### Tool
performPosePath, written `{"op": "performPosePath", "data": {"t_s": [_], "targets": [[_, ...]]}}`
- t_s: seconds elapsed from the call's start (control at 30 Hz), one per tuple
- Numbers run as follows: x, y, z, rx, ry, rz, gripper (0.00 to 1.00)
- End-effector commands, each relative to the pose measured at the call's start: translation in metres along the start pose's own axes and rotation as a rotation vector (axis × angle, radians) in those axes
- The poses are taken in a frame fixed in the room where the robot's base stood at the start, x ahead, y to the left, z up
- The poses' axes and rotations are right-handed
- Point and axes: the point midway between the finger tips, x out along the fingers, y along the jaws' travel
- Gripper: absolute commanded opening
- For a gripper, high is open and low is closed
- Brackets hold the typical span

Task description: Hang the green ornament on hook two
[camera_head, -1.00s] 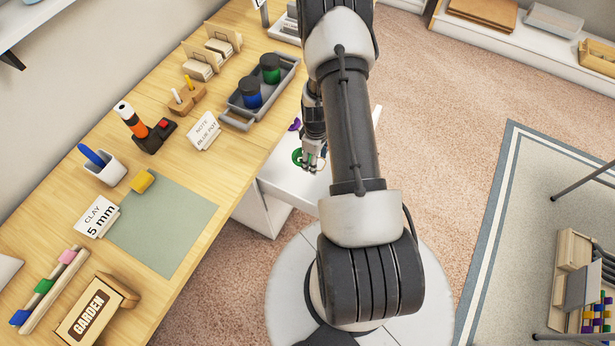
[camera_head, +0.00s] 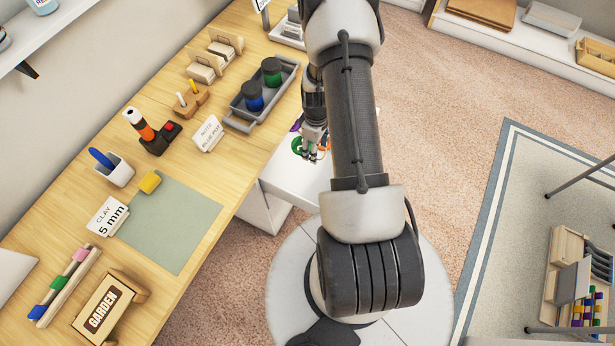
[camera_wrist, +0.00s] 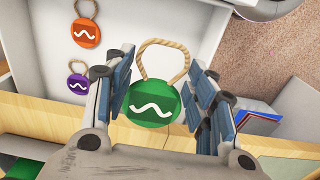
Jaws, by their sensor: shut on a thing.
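The green ornament (camera_wrist: 153,103) is a round disc with a white wavy line and a tan rope loop. In the wrist view it sits between the two fingers of my gripper (camera_wrist: 163,98), which is shut on it. In the head view the green ornament (camera_head: 297,146) shows beside the fingers of my gripper (camera_head: 312,150), over the open white drawer (camera_head: 285,180). An orange ornament (camera_wrist: 85,33) and a purple ornament (camera_wrist: 78,84) lie in the drawer. I cannot make out any hook, including hook two, in either view.
The wooden desk (camera_head: 165,285) left of the drawer carries a grey tray (camera_head: 238,122) with two jars, a pen cup (camera_head: 118,172), a green mat (camera_head: 170,225) and a GARDEN box (camera_head: 103,305). Carpet (camera_head: 450,100) is open to the right.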

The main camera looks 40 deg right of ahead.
Motion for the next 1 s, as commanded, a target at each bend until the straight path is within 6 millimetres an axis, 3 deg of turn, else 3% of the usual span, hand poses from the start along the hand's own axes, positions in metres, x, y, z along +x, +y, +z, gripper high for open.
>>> {"op": "performPosePath", "data": {"t_s": [0.7, 1.0], "targets": [[-0.060, 0.000, 0.000, 0.000, 0.000, 0.000, 0.18], [-0.073, 0.000, 0.000, 0.000, -0.001, -0.001, 0.18]]}}
